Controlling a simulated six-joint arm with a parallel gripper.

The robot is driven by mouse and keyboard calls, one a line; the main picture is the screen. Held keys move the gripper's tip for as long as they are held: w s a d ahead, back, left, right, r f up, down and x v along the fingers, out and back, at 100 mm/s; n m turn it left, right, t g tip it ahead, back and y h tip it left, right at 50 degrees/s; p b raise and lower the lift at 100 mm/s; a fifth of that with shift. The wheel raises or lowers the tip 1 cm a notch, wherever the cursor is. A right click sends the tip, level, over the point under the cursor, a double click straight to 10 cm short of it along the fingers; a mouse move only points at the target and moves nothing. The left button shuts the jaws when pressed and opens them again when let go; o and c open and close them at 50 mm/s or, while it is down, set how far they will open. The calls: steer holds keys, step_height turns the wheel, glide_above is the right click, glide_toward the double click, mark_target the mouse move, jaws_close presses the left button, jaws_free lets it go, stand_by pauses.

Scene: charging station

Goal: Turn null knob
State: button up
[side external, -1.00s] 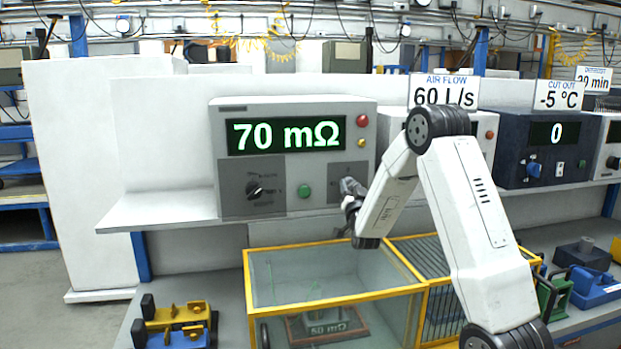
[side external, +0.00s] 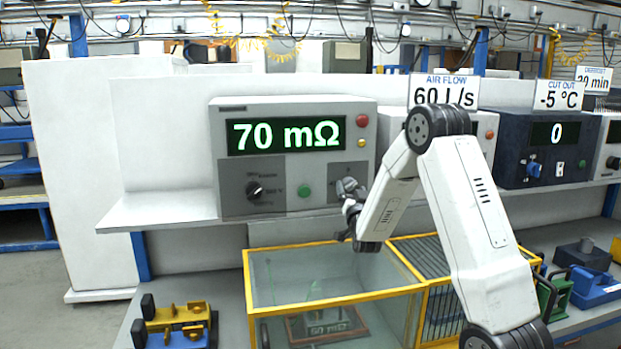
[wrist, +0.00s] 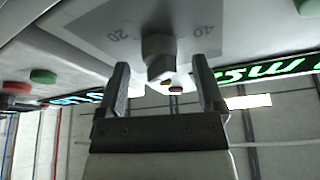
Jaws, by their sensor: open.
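The grey instrument box (side external: 295,165) on the shelf shows 70 mΩ on its green display (side external: 286,135). A grey knob (wrist: 159,52) sits on its lower right dark panel (side external: 348,171), with 20 and 40 printed on either side in the wrist view. It is partly hidden by my gripper in the side view, and I cannot read a "null" label. My gripper (wrist: 161,66) is open, with one finger on each side of the knob and visible gaps to both. In the side view my gripper (side external: 350,197) is right at the panel.
A black selector knob (side external: 254,189) and a green button (side external: 305,191) are left of my gripper. Red (side external: 362,120) and yellow (side external: 361,143) lamps are above. Other instruments (side external: 548,150) are to the right.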

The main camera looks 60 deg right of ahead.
steer(key=v, duration=0.6)
steer(key=shift+s+a, duration=0.25)
steer(key=shift+a, duration=0.05)
steer(key=shift+d, duration=0.1)
steer(key=shift+s+d+r+n+g+y, duration=0.15)
steer(key=shift+r+n+y, duration=0.3)
steer(key=shift+n+y, duration=0.5)
steer(key=shift+s+a+r+n+g+y, duration=0.1)
steer(key=shift+s+r+n+g+y, duration=0.15)
steer(key=shift+r+n+y, duration=0.7)
steer(key=shift+s+d+n+g+y, duration=0.15)
steer(key=shift+n+y, duration=0.35)
steer(key=shift+n, duration=0.9)
steer(key=shift+w, duration=0.1)
steer(key=shift+x, duration=3.75)
